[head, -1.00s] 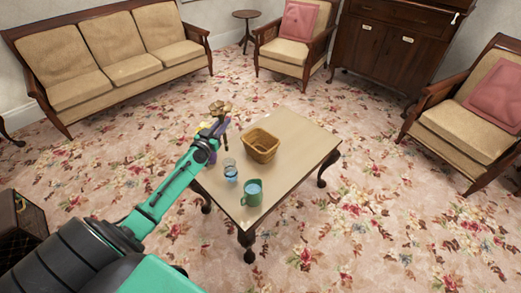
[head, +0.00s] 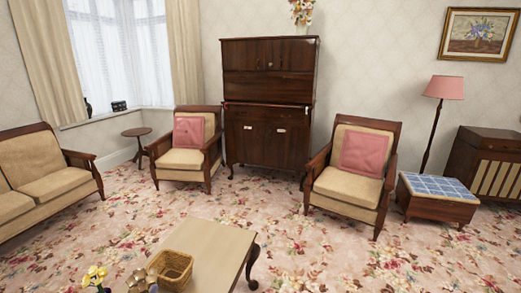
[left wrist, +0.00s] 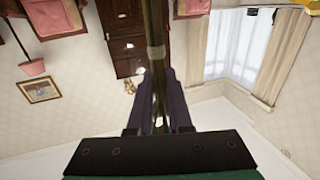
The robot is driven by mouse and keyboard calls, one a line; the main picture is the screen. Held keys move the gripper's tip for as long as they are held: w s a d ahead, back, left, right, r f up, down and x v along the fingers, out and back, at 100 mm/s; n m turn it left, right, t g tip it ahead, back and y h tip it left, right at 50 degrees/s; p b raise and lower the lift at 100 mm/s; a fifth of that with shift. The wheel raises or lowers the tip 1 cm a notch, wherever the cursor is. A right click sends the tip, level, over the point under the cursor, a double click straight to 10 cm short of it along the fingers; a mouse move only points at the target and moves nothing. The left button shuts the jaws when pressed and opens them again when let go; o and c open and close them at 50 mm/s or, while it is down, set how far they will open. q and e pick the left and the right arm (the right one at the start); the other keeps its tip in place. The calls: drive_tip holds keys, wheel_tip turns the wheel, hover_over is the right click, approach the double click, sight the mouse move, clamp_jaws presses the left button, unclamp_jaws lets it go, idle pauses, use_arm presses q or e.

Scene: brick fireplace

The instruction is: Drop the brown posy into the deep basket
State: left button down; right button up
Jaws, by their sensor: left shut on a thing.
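The brown posy (head: 138,279) shows at the bottom edge of the head view, just left of the deep basket. In the head view most of that gripper is below the frame. My right gripper is not in view.
Yellow flowers (head: 95,277) show left of the brown posy. The pale wooden table (head: 212,243) has bare top behind and right of the basket. Armchairs (head: 353,180), a sofa (head: 45,180) and a dark cabinet (head: 268,110) stand well beyond, across open carpet.

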use_arm(q)
drive_tip(key=s+d+r, duration=0.4)
drive_tip(key=s+d, duration=1)
drive_tip(key=d, duration=0.1)
drive_tip(key=shift+s+d+p, duration=0.25)
drive_tip(key=shift+d+p, duration=0.1)
drive_tip(key=shift+p, duration=0.05)
drive_tip(key=shift+r, duration=0.1)
